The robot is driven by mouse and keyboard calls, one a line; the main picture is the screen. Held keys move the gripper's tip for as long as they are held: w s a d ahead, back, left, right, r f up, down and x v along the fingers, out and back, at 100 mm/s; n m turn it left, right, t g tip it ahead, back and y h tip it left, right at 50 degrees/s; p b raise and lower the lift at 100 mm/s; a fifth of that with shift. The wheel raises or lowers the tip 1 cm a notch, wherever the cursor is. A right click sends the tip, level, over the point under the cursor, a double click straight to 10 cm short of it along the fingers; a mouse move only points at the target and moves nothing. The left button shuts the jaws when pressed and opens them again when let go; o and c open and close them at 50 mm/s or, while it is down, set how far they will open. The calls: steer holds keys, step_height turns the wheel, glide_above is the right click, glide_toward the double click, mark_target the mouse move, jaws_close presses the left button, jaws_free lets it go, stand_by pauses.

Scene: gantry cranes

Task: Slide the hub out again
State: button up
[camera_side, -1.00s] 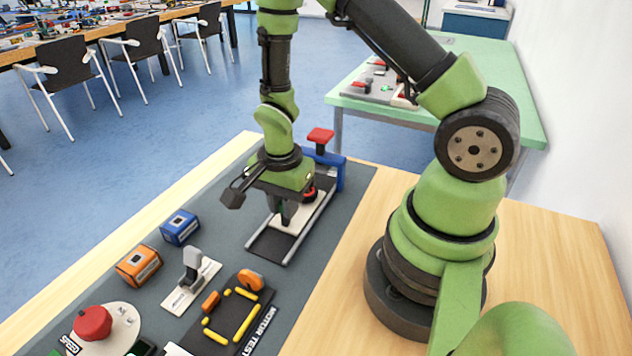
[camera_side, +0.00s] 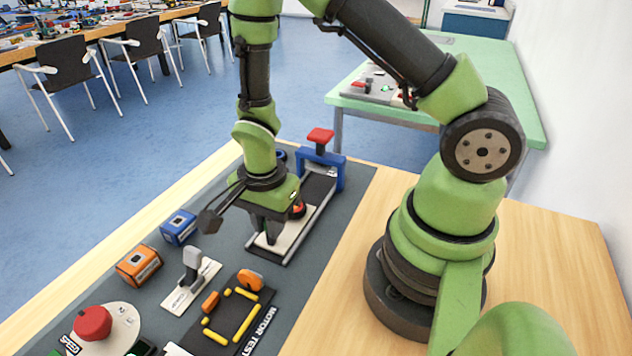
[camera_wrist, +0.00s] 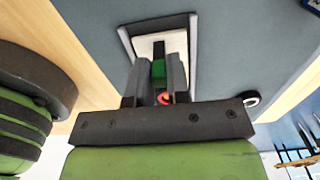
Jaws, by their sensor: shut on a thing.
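The hub (camera_side: 298,210), a round black and orange-red part, sits on a white plate (camera_side: 292,236) between two rails. My gripper (camera_side: 268,232) points down over the front part of the plate and partly hides it. In the wrist view, my gripper (camera_wrist: 159,76) is shut on a green block (camera_wrist: 158,69) that stands on the white plate (camera_wrist: 150,46). An orange-red ring (camera_wrist: 163,98), seemingly the hub, shows close behind the block. The blue gantry frame (camera_side: 341,175) with a red top (camera_side: 321,135) straddles the rails at the back. The plate and hub stand in front of it.
A blue box (camera_side: 180,228), an orange box (camera_side: 138,265), a grey lever on a plate (camera_side: 192,266) and a red button (camera_side: 93,323) stand left of the rails. A motor test board (camera_side: 240,312) lies in front. A dark round part (camera_side: 280,153) stands behind my gripper.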

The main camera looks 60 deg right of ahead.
steer(key=o, duration=0.8)
steer(key=shift+r, duration=3.55)
steer(key=shift+r, duration=0.2)
steer(key=s+r+n+t, duration=0.2)
steer(key=s+r+n, duration=0.1)
steer(key=r, duration=0.3)
steer(key=s+r+n+t+y, duration=0.1)
steer(key=s+r+n+t, duration=0.1)
steer(key=s+r+n, duration=0.2)
steer(key=s+r+n+t+y, duration=0.1)
steer(key=s+r+n+t, duration=0.2)
steer(key=r+n, duration=0.3)
step_height(320, 180, up, 4)
steer(key=shift+s+f+n, duration=0.25)
steer(key=shift+s+n, duration=0.1)
steer(key=shift+n, duration=0.05)
